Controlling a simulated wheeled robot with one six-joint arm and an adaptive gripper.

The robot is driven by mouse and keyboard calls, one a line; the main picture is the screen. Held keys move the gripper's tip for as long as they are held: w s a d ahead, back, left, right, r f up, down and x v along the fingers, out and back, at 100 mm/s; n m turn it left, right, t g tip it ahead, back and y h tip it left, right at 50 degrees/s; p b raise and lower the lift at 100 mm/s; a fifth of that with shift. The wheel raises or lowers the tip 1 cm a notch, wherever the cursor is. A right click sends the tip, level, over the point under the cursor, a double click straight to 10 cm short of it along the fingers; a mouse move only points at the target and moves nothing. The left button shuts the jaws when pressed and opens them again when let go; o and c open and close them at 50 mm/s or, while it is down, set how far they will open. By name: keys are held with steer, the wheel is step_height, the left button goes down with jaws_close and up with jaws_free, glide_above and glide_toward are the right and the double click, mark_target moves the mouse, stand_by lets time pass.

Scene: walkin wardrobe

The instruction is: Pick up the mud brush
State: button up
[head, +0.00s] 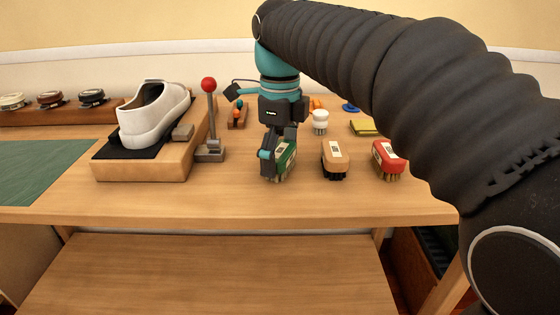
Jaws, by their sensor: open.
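Three brushes with pale labels stand bristles down near the table's front edge: a green one (286,158), a tan one (335,157) and a red one (387,158). The labels are too small to read, so I cannot tell which is the mud brush. My gripper (277,160) is open and points down at the green brush. One finger is at its left side and covers part of it. The other finger is mostly hidden, and I cannot tell whether either touches the brush.
A white shoe (153,113) sits on a wooden stand (185,160) at the left, beside a red-knobbed lever (209,110). A white round brush (320,121) and a yellow cloth (363,127) lie behind the brushes. A green mat (40,170) lies far left. The table front is clear.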

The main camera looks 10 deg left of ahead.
mark_target(280, 150)
steer(key=c, duration=1)
steer(key=shift+r, duration=0.45)
step_height(280, 150, up, 4)
steer(key=shift+f+p, duration=0.2)
steer(key=shift+p, duration=0.3)
steer(key=s+d+r, duration=0.1)
steer(key=s+r, duration=0.1)
steer(key=s, duration=0.1)
steer(key=s+d+r, duration=0.2)
steer(key=s, duration=0.2)
steer(key=s+d+r, duration=0.2)
steer(key=s, duration=0.1)
steer(key=shift+s+r, duration=0.25)
steer(key=shift+s, duration=0.05)
